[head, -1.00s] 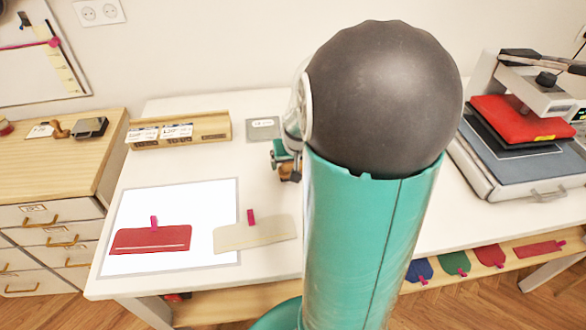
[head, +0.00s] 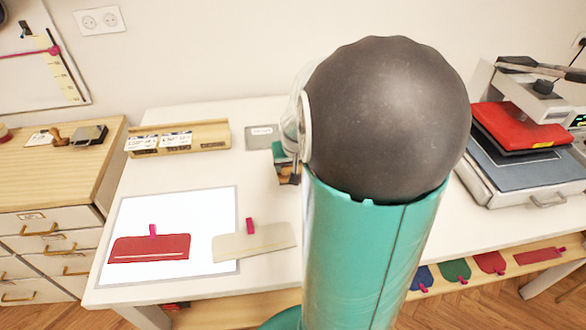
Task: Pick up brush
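My gripper (head: 285,155) is partly in view in the head view, just left of my arm and over the white table (head: 265,190). Most of it is hidden behind my large dark joint and teal link. A small brown piece (head: 289,173) shows at or just below its tip. It may be part of the brush, but I cannot tell. I cannot tell whether the gripper holds it, or whether its fingers are open or shut. No other brush is clearly visible.
A wooden holder (head: 205,136) and a grey labelled plate (head: 262,131) stand at the table's back. A red piece (head: 150,248) lies on a white sheet (head: 180,212); a beige piece (head: 255,241) overlaps its edge. A heat press (head: 520,130) stands right.

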